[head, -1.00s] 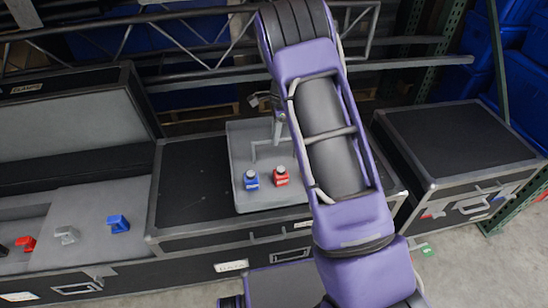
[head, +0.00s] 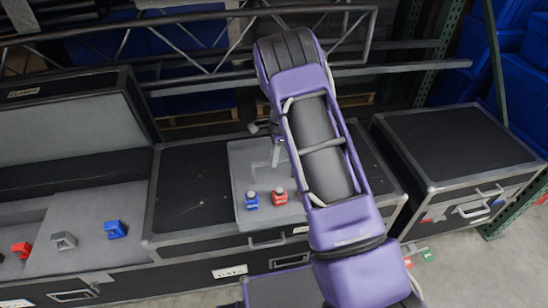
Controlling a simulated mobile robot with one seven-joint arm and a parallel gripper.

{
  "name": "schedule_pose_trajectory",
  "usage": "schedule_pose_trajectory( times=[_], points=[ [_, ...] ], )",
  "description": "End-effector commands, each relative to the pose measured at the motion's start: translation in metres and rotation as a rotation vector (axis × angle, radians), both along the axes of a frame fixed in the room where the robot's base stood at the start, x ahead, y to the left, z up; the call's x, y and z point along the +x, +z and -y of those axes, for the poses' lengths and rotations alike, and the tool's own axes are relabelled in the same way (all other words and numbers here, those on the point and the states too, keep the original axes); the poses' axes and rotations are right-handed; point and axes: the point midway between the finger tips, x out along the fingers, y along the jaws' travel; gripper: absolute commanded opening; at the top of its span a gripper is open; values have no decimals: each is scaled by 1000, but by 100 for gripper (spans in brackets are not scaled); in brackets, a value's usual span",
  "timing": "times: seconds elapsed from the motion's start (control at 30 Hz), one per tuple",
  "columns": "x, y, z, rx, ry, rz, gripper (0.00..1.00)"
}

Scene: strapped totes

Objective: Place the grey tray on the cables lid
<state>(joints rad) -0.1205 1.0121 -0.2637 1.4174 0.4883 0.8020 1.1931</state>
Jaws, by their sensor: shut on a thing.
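The grey tray (head: 240,170) is in the middle of the head view, over the black lid of the case marked DATA (head: 195,195). A blue item (head: 251,200) and a red item (head: 280,197) stand upright on it. My arm hides its right part. My gripper (head: 275,141) is shut on the tray's upright grey handle, though its fingers are mostly hidden by my arm. I cannot tell whether the tray touches the lid beneath. No label reading cables is legible in this view.
Another closed black case (head: 455,143) stands at the right, its lid bare. At the left is an open case marked CLAMPS (head: 70,85), with blue, grey and red clamps on its grey surface. Metal truss bars (head: 200,50) run behind the cases.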

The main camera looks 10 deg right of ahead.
Motion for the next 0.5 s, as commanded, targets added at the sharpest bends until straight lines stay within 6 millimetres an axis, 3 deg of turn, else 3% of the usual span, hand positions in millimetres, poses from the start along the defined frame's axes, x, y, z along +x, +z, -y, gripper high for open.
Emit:
schedule_pose_trajectory(
  times=[0.03, 0.07, 0.2, 0.5],
  points=[
    [1, -1, 0, 0, 0, 2, 0],
    [0, -2, 0, 0, 0, 0, 23],
    [0, -1, 0, 0, 0, 0, 47],
    [0, 0, 0, 0, 0, 0, 47]
  ],
)
